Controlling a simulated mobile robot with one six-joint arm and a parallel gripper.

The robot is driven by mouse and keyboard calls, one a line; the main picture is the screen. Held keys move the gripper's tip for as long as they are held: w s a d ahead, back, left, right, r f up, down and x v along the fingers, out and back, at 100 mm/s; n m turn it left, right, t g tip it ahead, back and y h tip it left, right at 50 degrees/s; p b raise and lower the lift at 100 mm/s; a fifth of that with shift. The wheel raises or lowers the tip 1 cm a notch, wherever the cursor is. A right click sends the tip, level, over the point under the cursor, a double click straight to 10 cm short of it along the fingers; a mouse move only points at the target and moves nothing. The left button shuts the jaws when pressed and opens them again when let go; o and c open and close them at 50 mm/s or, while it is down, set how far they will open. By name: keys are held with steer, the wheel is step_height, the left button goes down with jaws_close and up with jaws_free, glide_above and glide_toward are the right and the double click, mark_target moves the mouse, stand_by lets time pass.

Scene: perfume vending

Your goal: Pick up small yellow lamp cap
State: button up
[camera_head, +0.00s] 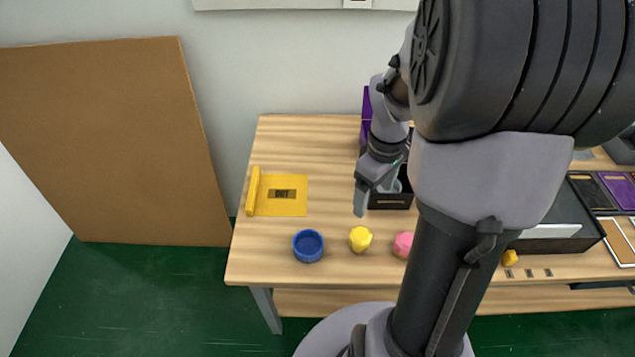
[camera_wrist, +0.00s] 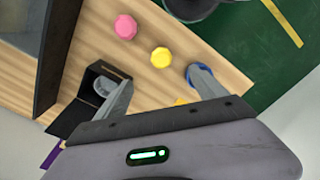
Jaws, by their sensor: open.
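A small yellow cap (camera_head: 360,239) with a lobed or faceted rim stands on the wooden table, between a blue ring-like cup (camera_head: 308,246) and a pink cap (camera_head: 403,244). The yellow cap also shows in the wrist view (camera_wrist: 161,57), beyond the fingertips and roughly between their lines. My gripper (camera_head: 375,198) is above the table, behind the yellow cap, apart from it. Its two fingers are spread with nothing between them, as the wrist view of my gripper (camera_wrist: 161,82) shows. One finger partly covers the blue cup in that view.
A yellow plate with a raised edge (camera_head: 282,208) lies at the table's left. A small black open box (camera_head: 391,201) is beside my gripper. Another yellow piece (camera_head: 509,258) lies near the front edge at right. A brown board (camera_head: 105,140) leans on the wall.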

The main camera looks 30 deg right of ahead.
steer(key=b, duration=0.6)
glide_above(362, 234)
steer(key=f, duration=1.2)
steer(key=shift+s+d, duration=0.25)
steer(key=shift+s, duration=0.05)
steer(key=f+b, duration=0.1)
steer(key=f, duration=0.1)
steer(key=f+b, duration=0.1)
steer(key=f, duration=0.1)
steer(key=f+b, duration=0.1)
steer(key=shift+w+a+f, duration=0.3)
steer(key=shift+w+f, duration=0.05)
steer(key=shift+f, duration=0.05)
steer(key=shift+r, duration=0.15)
steer(key=c, duration=1.5)
